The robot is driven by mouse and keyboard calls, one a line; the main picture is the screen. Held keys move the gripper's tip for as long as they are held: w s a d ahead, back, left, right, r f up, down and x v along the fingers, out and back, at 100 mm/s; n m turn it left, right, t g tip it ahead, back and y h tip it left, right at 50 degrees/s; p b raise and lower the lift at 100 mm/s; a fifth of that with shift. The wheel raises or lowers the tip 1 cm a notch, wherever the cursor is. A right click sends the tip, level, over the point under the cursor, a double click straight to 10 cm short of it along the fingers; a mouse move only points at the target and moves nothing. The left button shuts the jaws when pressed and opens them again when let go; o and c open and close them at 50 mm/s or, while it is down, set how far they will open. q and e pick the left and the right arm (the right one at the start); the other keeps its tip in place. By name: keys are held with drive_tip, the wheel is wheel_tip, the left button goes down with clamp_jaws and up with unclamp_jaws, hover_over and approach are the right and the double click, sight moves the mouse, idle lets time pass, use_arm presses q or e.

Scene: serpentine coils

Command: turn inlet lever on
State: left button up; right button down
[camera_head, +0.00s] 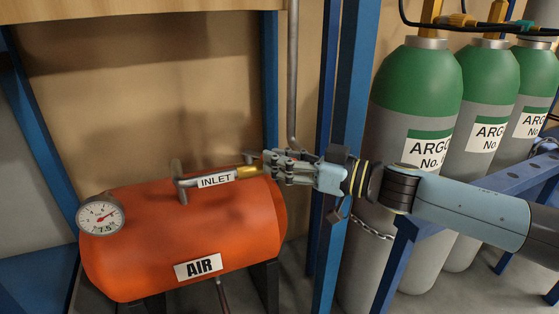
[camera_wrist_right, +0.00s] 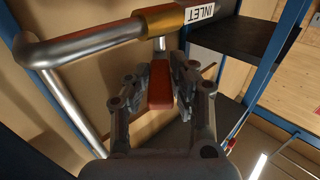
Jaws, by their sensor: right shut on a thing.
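The inlet lever (camera_wrist_right: 160,88) is a red handle below the brass valve body (camera_wrist_right: 163,18) on the inlet pipe. My right gripper (camera_wrist_right: 160,80) has its fingers on both sides of the lever and is shut on it. In the head view my right gripper (camera_head: 280,165) is at the right end of the pipe marked INLET (camera_head: 216,180), beside the brass piece (camera_head: 247,171). The lever is hidden behind the fingers there. My left gripper is not in view.
The orange AIR tank (camera_head: 190,235) lies below the inlet pipe, with a round gauge (camera_head: 100,215) at its left end. A blue post (camera_head: 350,90) stands behind my right wrist. Green and grey argon cylinders (camera_head: 415,95) and a blue frame (camera_head: 400,255) are at the right.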

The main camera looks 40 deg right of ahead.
drive_tip(key=shift+w+d+n+g+y, duration=0.2)
drive_tip(key=shift+n+g+y, duration=0.1)
drive_tip(key=shift+y, duration=0.1)
drive_tip(key=c, duration=1.2)
unclamp_jaws()
drive_tip(key=shift+s, duration=0.1)
drive_tip(key=shift+o, duration=0.2)
wheel_tip(320, 180, up, 10)
